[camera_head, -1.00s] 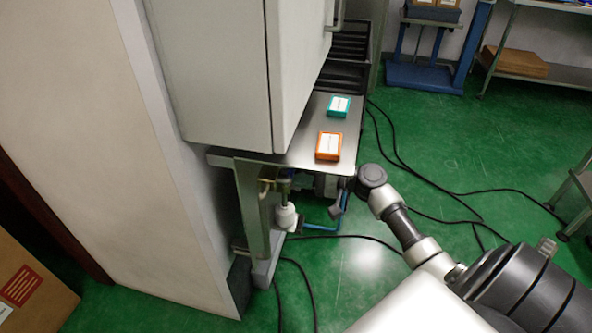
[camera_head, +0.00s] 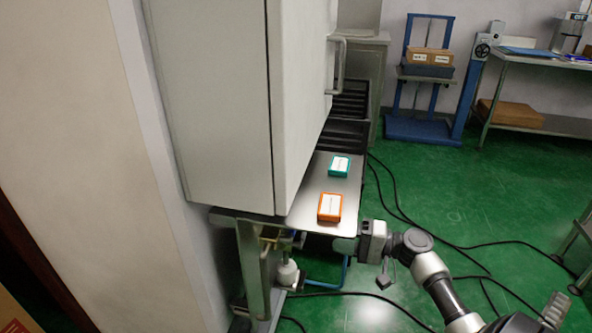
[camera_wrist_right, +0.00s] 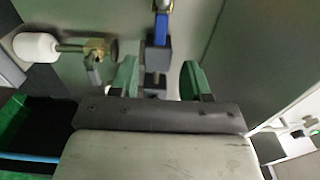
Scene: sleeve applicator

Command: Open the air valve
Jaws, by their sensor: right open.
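In the right wrist view a blue lever (camera_wrist_right: 161,28) with a brass-coloured end points up from a dark grey block (camera_wrist_right: 157,52); it looks like the air valve's handle. My right gripper (camera_wrist_right: 158,82) is open. Its two green-tinted fingers stand to the left and right of the block, with the lever beyond them and nothing visibly gripped. In the head view my right gripper (camera_head: 347,246) reaches under the front right edge of the metal table, its fingertips hard to make out. My left gripper is not in view.
A brass fitting with a white cylinder (camera_wrist_right: 36,46) is left of the fingers; the cylinder also hangs under the table (camera_head: 287,273). The metal table (camera_head: 300,212) carries an orange box (camera_head: 330,207) and a teal box (camera_head: 340,166). A grey cabinet (camera_head: 215,100) stands above. Cables cross the green floor.

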